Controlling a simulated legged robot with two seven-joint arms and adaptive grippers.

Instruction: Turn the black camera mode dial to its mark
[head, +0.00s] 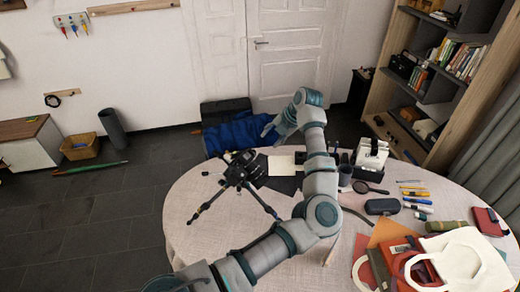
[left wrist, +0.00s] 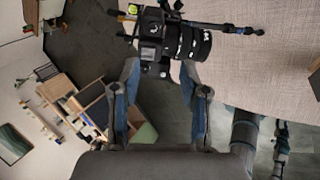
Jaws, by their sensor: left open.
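A black camera (head: 240,167) stands on a black tripod (head: 209,204) on the round table. In the left wrist view the camera (left wrist: 158,40) shows close up, with its lens (left wrist: 195,42) to the right. The black mode dial and its mark are too small and dark to single out. My left gripper (head: 268,130) is in the air behind and to the right of the camera in the head view. In the left wrist view its two fingers (left wrist: 159,66) are apart, with the camera beyond their tips. Nothing is gripped. My right gripper is not in view.
The round table (head: 180,215) has a pale cloth. A dark mat and a white card (head: 281,165) lie by the camera. A magnifying glass (head: 365,188), a dark case (head: 383,206), pens and bags fill the right side. The table's left front is mostly clear.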

